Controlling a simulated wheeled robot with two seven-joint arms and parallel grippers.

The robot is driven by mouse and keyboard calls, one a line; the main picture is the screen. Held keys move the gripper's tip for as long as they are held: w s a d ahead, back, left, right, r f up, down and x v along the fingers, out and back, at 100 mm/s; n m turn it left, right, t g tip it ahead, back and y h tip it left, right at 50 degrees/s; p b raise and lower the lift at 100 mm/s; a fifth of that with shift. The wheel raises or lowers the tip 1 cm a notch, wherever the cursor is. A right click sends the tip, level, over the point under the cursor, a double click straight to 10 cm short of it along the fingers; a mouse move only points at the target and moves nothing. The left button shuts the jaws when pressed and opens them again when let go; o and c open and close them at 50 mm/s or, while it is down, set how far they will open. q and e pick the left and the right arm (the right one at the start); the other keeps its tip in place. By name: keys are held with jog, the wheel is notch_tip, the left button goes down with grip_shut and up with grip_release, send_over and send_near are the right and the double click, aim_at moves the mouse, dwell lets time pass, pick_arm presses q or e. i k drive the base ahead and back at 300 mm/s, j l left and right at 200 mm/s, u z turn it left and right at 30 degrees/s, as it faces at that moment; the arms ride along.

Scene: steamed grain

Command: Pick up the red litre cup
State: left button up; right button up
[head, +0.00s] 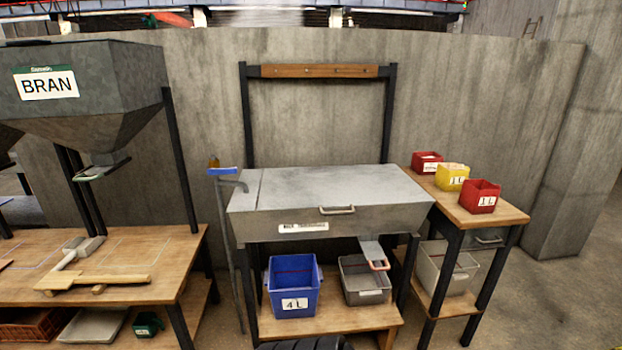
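Two red cups stand on the small wooden side table (503,215) at the right. The nearer red cup (484,191) is an open box with a white label reading 1 L, near the table's front. The farther red cup (427,158) stands at the back left of that table; its label is too small to read. A yellow cup (455,183) labelled 1 L stands between them, with something pale at its top. Neither of my grippers is in view.
A grey metal bin with a closed lid (330,190) stands left of the side table. A blue 4 L bucket (293,275) and a grey tub (365,283) sit on its lower shelf. A BRAN hopper (100,75) hangs above a workbench (140,255) at left. Floor at right is clear.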

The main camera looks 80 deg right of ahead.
aim_at(477, 196)
jog(key=z, duration=3.95)
